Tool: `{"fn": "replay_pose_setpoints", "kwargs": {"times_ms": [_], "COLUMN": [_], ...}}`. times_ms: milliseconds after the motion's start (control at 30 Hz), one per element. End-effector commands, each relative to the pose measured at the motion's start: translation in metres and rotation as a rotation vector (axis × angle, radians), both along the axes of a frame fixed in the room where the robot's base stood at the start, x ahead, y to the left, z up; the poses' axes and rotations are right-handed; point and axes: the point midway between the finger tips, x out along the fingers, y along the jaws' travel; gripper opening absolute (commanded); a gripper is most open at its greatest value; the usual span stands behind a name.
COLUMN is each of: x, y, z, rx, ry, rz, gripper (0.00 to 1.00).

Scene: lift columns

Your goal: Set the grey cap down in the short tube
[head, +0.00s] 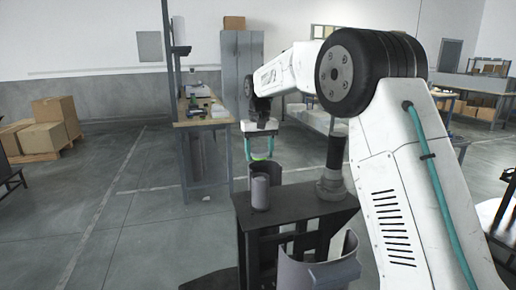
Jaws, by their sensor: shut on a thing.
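My gripper (259,155) hangs at the end of my white arm, over the far left part of a dark stand (310,204). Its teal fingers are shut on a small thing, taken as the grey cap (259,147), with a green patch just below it. The cap is too small to make out well. A wide dark grey tube (268,172), taken as the short tube, stands below and close to the gripper. Whether the cap touches it, I cannot tell. A narrower light grey cylinder (260,193) stands upright in front and hides part of it.
A dark post on a grey base (332,184) stands on the stand's right side. A curved grey piece (320,272) is low in front. A wooden workbench (200,112) is behind, and boxes (50,128) sit far left. The left floor is open.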

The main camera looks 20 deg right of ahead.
Motion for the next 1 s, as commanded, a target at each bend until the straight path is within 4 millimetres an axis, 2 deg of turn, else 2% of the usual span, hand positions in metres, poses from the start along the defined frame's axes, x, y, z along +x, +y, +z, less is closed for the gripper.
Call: {"fn": "replay_pose_setpoints", "kwargs": {"times_ms": [500, 700, 1000], "x": [0.000, 0.000, 0.000], "y": [-0.005, -0.005, -0.004], "z": [-0.045, -0.053, -0.055], "rx": [0.000, 0.000, 0.000], "ry": [0.002, 0.000, 0.000], "rz": [-0.006, -0.005, -0.005], "gripper": [0.36, 0.36, 0.36]}}
